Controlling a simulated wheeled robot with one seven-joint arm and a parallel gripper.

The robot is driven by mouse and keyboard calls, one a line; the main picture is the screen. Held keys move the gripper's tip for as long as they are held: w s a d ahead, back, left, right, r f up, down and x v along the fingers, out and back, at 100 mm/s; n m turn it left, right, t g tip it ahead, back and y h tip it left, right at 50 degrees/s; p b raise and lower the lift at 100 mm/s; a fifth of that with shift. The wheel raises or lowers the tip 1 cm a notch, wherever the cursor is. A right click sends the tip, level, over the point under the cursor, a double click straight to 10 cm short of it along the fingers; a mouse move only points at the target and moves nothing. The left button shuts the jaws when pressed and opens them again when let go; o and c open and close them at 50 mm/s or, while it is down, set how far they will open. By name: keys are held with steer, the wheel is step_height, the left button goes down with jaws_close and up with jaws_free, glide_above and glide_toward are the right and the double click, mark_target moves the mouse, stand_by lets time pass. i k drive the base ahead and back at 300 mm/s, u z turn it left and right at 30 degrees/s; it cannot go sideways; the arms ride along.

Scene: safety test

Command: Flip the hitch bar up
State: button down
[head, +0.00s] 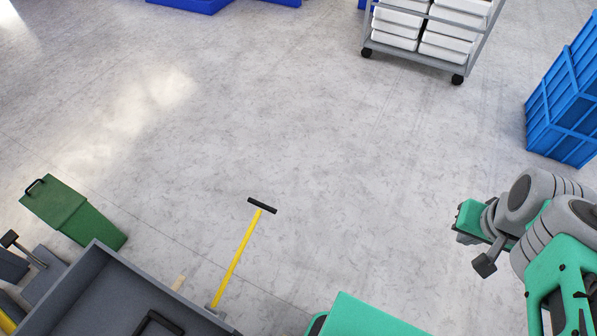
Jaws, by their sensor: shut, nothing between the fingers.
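The hitch bar (236,256) is a thin yellow rod with a black T-shaped handle (262,205) at its far end. It extends outward from the edge of a dark grey cart (95,262) at the lower left, slanting up and to the right in the picture. The handle end is out over the floor; its exact height is hard to tell. My gripper (484,265) is at the right, shut and empty, well apart from the bar. My arm folds behind it at the right edge.
A wheeled rack with white bins (398,28) is at the top right, and blue crates (570,100) stand at the right edge. The grey floor between is clear.

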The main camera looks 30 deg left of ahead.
mark_target(211, 308)
steer(key=i, duration=2.05)
steer(key=u, duration=4.2)
steer(key=i, duration=0.5)
